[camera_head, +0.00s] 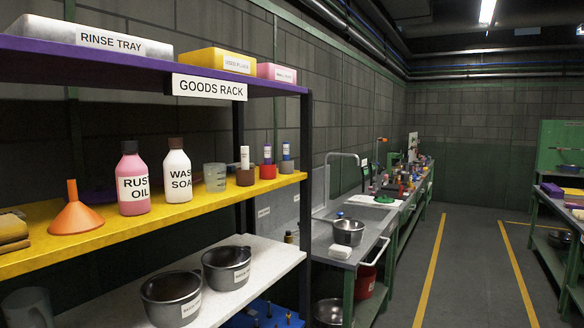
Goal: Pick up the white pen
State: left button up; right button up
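No white pen can be made out for certain in the head view. A small white upright cylinder (245,157) with a label stands on or in a brown cup (245,177) on the rack's yellow shelf; I cannot tell whether it is a pen. Beside it, a white-and-purple cylinder (267,154) stands at a red cup (267,172). A similar cylinder (286,151) with a dark top stands at a blue-grey cup (286,166). Neither of my grippers is in view.
The goods rack (250,197) fills the left side, with an orange funnel (75,216), a pink bottle (133,182), a white bottle (177,174) and two pots (227,268). A sink bench (330,236) stands beyond. The floor (470,270) on the right is clear.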

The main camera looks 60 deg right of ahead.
aim_at(245, 150)
jog(key=z, duration=1.6)
jog(key=l, duration=0.1)
jog(key=i+u, duration=0.05)
